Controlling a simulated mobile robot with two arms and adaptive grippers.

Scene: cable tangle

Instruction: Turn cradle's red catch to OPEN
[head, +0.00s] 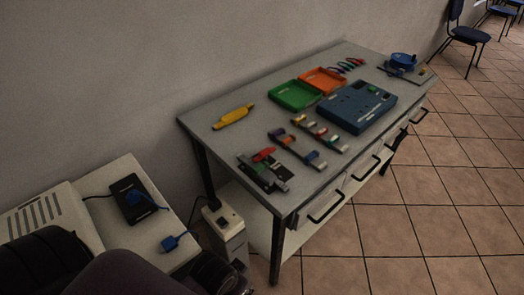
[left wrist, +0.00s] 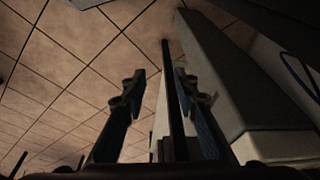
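The likely cradle (head: 279,183), a grey and black fixture, lies at the near left end of the workbench in the head view. A small red piece (head: 263,154), probably the catch, sits at its upper edge. Its OPEN mark and exact position are too small to read. My left gripper (left wrist: 160,85) shows in the left wrist view with its two fingers apart and nothing between the tips. Behind the fingers are a dark post and tiled floor; the cradle is not in that view. My right gripper is not in view.
The workbench (head: 226,143) also holds a yellow tool (head: 233,117), green tray (head: 295,96), orange tray (head: 322,80), blue case (head: 357,106) and several small coloured connectors. Left of it stand a white cabinet (head: 123,174) with a black device (head: 134,199) and a white floor box (head: 227,229).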

